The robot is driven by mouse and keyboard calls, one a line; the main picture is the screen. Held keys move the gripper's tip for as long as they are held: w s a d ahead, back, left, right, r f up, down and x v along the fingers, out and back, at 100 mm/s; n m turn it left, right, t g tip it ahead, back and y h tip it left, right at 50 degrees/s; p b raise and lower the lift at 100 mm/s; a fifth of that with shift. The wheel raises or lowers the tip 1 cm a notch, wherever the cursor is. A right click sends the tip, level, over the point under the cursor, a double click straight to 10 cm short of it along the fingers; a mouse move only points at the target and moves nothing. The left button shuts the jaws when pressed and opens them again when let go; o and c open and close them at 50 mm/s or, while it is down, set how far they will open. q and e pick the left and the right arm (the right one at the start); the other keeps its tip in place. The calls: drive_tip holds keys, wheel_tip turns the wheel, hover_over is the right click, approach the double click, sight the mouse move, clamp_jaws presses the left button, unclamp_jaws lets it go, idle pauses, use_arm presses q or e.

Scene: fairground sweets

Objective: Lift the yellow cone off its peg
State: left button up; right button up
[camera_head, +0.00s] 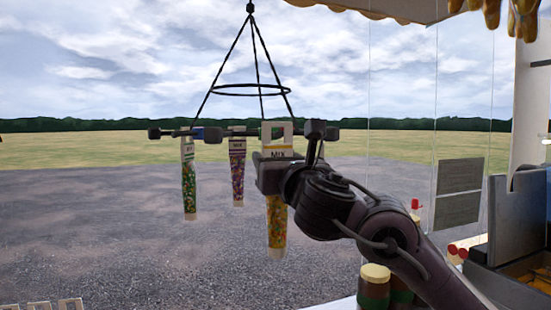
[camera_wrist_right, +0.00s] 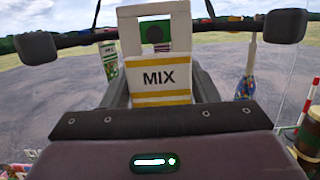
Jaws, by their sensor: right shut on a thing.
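The yellow cone (camera_head: 277,222) is a clear tapered bag of orange and yellow sweets with a white, yellow-striped "MIX" header. It hangs upright, tip down, at the right of the hanging rack. My right gripper (camera_head: 272,170) is shut on it just below the header lettering. In the right wrist view the header (camera_wrist_right: 162,76) stands between the fingers (camera_wrist_right: 162,92). My left gripper is not in view.
The rack (camera_head: 251,90) hangs on black cords with a ring. A green cone (camera_head: 189,180) and a purple-striped cone (camera_head: 238,170) hang left of the yellow one. Jars (camera_head: 374,285) stand at the lower right, below my arm. Open space lies below the rack.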

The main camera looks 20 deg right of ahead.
drive_tip(key=shift+r+p+v, duration=0.15)
drive_tip(key=shift+p+v, duration=0.1)
drive_tip(key=shift+v, duration=0.5)
drive_tip(key=shift+r+p+v, duration=0.15)
drive_tip(key=shift+p+v, duration=0.1)
drive_tip(key=shift+v, duration=0.45)
drive_tip(key=shift+s, duration=0.1)
